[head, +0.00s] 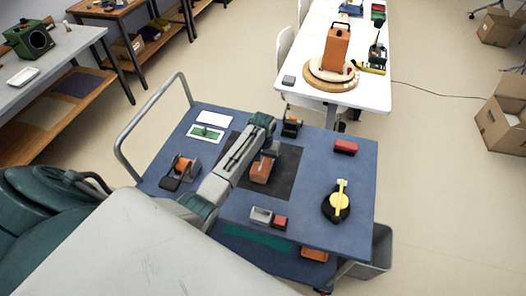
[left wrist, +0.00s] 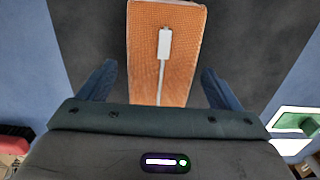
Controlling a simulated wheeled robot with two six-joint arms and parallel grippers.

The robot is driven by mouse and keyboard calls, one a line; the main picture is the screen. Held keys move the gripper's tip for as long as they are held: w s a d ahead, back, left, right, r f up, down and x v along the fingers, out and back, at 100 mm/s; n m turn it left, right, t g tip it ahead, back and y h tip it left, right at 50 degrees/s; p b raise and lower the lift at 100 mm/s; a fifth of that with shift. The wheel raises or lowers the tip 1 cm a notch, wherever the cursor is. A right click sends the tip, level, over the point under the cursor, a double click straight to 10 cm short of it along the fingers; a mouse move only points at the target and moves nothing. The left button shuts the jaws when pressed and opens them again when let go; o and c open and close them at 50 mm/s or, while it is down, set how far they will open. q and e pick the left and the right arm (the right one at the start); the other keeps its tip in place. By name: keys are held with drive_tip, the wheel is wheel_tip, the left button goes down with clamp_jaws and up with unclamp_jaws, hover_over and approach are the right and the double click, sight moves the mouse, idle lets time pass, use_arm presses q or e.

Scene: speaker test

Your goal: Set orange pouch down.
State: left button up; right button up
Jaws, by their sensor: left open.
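The orange pouch (head: 261,172) lies on the dark mat (head: 284,182) on the blue cart top. In the left wrist view the pouch (left wrist: 180,62) shows a woven orange face with a white tag and cord. My left gripper (head: 269,151) is right over the pouch. Its two fingers (left wrist: 160,88) are spread on either side of it, with a gap showing on both sides. The arm hides part of the mat in the head view. My right gripper is not in view.
On the cart top (head: 338,237) stand a red block (head: 345,147), a black and yellow round tool (head: 337,204), a grey box (head: 261,216) with a red item beside it, and an orange-black device (head: 181,170). A white table (head: 374,95) is behind.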

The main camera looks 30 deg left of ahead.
sight(263, 160)
use_arm(q)
wheel_tip(263, 160, up, 11)
drive_tip(key=b, duration=0.1)
drive_tip(key=shift+b, duration=0.35)
drive_tip(key=shift+m+t, duration=0.3)
drive_tip(key=shift+m, duration=0.1)
drive_tip(key=s+f, duration=0.1)
drive_tip(key=s, duration=0.1)
drive_tip(key=s+d+f, duration=0.1)
drive_tip(key=s, duration=0.1)
drive_tip(key=s+f, duration=0.1)
drive_tip(key=s, duration=0.1)
drive_tip(key=shift+s+d+f, duration=0.25)
drive_tip(key=shift+s+f, duration=0.1)
drive_tip(key=s+d+r+m+t, duration=0.1)
drive_tip(key=s+d+r+t, duration=0.1)
drive_tip(key=s, duration=1.1)
drive_tip(key=s+d+r+m+t, duration=0.1)
drive_tip(key=s+d+r+m, duration=0.15)
drive_tip(key=s, duration=1.15)
wheel_tip(263, 160, down, 33)
drive_tip(key=a+n+g+y+b, duration=0.1)
drive_tip(key=a+b, duration=0.1)
drive_tip(key=b, duration=0.1)
drive_tip(key=s+a+f+g+b, duration=0.1)
drive_tip(key=s+f+b, duration=0.1)
drive_tip(key=s+f, duration=1.6)
wheel_tip(263, 160, down, 3)
drive_tip(key=shift+a+f, duration=0.2)
drive_tip(key=shift+a, duration=0.1)
